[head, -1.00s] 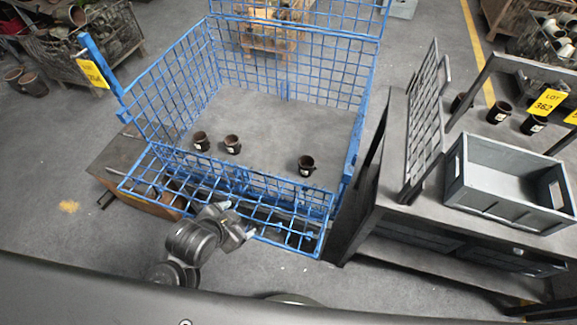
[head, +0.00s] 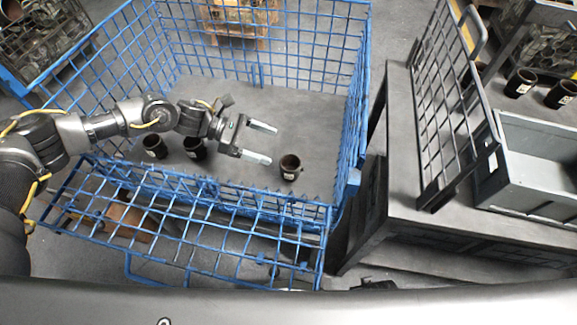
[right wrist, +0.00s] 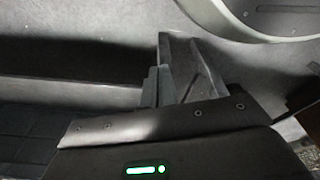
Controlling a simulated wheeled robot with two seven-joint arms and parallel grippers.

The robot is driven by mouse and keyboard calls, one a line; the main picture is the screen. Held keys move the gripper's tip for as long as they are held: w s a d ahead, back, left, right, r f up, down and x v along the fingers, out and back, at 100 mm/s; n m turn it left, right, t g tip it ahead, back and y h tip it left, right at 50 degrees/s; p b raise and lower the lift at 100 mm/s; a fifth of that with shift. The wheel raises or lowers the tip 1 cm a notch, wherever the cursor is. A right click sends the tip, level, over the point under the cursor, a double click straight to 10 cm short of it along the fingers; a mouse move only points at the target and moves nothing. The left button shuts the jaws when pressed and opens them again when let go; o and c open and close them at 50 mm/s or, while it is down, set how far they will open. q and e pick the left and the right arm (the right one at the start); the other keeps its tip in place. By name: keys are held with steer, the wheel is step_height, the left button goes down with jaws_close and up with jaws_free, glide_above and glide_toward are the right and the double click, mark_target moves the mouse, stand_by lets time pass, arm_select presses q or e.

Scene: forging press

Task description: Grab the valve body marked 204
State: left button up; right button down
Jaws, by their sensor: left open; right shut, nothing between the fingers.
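Three dark cup-shaped valve bodies with small white labels stand on the floor of the blue wire cage in the head view: a left one (head: 154,147), a middle one (head: 195,148) and a right one (head: 290,167). I cannot read the label numbers, so I cannot tell which is 204. My left gripper (head: 267,144) is open and empty over the cage, its fingers pointing right, just up and left of the right valve body in the picture. My left forearm passes above the other two. My right gripper (right wrist: 172,80) is shut and empty in the right wrist view.
The blue wire cage (head: 362,100) has tall mesh sides and a folded-down front panel (head: 190,225). On its right stands a dark bench (head: 398,150) with an upright mesh rack (head: 445,110) and a grey crate (head: 530,195). More dark valve bodies (head: 520,83) stand behind the crate.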

mark_target(291, 163)
arm_select(q)
step_height(291, 163, down, 6)
steer(key=w+a+m+b, duration=0.1)
steer(key=w+a+b, duration=0.15)
steer(key=b, duration=0.35)
arm_select(e)
steer(key=w+r, duration=0.3)
steer(key=w, duration=0.1)
arm_select(q)
steer(key=x, duration=0.2)
steer(key=s+p+x, duration=0.1)
steer(key=x, duration=0.2)
steer(key=shift+s+d, duration=0.15)
steer(key=shift+s, duration=0.05)
steer(key=shift+d+g, duration=0.2)
steer(key=shift+g, duration=0.1)
steer(key=p+x, duration=0.1)
steer(key=x, duration=0.2)
steer(key=shift+d, duration=0.3)
steer(key=shift+s+d+f, duration=0.1)
steer(key=shift+d+f, duration=0.15)
steer(key=shift+d, duration=0.25)
arm_select(e)
steer(key=f, duration=0.1)
steer(key=s+f, duration=0.1)
steer(key=f, duration=0.1)
steer(key=s+f, duration=0.1)
steer(key=f, duration=0.1)
steer(key=shift+d, duration=0.15)
